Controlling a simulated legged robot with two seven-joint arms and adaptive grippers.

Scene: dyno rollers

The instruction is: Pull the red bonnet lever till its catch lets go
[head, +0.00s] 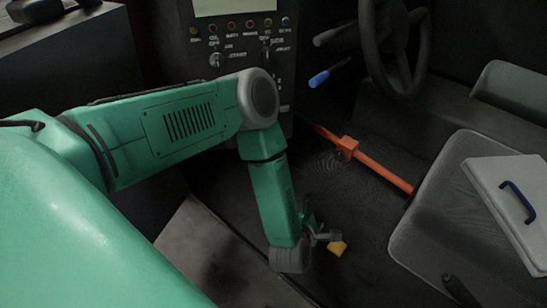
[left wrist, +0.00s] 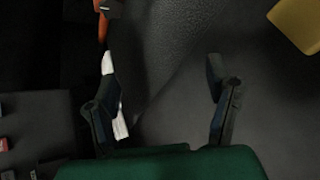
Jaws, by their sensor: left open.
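No part is plainly the red bonnet lever. An orange-red bar (head: 378,170) with a bracket slants across the footwell in the head view, from the console towards the seat; I cannot tell whether it is the lever. An orange piece (left wrist: 102,27) with a dark end also shows at the top of the left wrist view. My left gripper (head: 326,236) hangs low in the footwell, below and left of the bar and apart from it. My right gripper is out of view.
A yellow block (head: 338,248) lies by my left gripper. A white strip (left wrist: 119,115) shows behind one finger. A console (head: 240,45) with knobs, a blue-handled stalk (head: 319,78) and a steering wheel (head: 365,40) stand above. A grey seat (head: 425,225) bears a pale case (head: 490,180) at right.

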